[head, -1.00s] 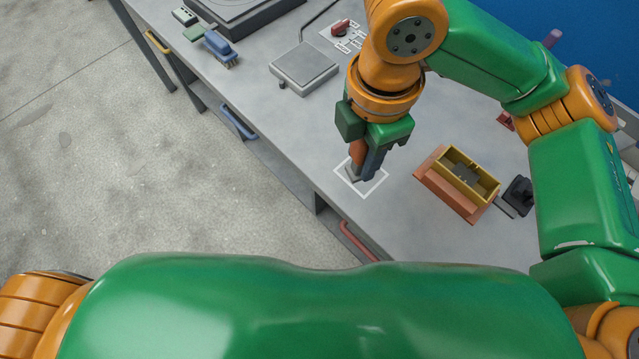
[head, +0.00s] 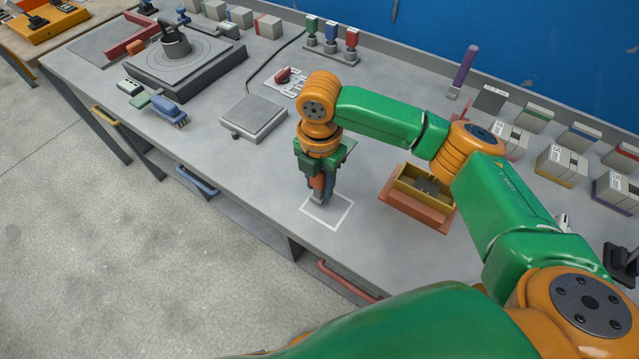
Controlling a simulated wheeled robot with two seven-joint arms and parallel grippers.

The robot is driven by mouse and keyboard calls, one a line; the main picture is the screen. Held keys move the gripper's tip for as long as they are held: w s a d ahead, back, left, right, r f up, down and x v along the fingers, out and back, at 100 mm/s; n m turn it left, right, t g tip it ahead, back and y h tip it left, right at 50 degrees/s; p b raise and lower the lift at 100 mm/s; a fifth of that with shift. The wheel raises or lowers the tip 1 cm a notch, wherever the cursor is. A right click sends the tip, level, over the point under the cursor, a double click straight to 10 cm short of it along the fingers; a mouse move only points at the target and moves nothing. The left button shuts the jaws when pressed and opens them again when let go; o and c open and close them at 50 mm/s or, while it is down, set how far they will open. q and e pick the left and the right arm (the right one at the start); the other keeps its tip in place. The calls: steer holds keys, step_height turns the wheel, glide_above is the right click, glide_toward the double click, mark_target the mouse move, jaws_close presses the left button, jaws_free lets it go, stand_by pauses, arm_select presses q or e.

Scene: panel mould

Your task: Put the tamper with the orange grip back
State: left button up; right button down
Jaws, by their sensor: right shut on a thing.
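My right gripper (head: 318,182) is shut on the tamper with the orange grip (head: 317,199), pointing down. Its orange grip shows between the dark fingers and its grey foot is below. The foot is at the upper left part of a white square outline (head: 341,223) on the grey bench; I cannot tell whether it touches the bench. My left gripper is not in view.
A yellow mould box on an orange base (head: 412,212) stands just right of the square. A grey scale (head: 253,117) is to the left. A rack with green, blue and red-topped pieces (head: 331,50) and a purple-handled tool (head: 463,70) stand behind. Blocks line the back.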

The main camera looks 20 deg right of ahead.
steer(key=shift+f, duration=0.7)
steer(key=shift+f, duration=0.1)
steer(key=c, duration=0.5)
jaws_free()
step_height(320, 180, up, 12)
steer(key=shift+r, duration=0.15)
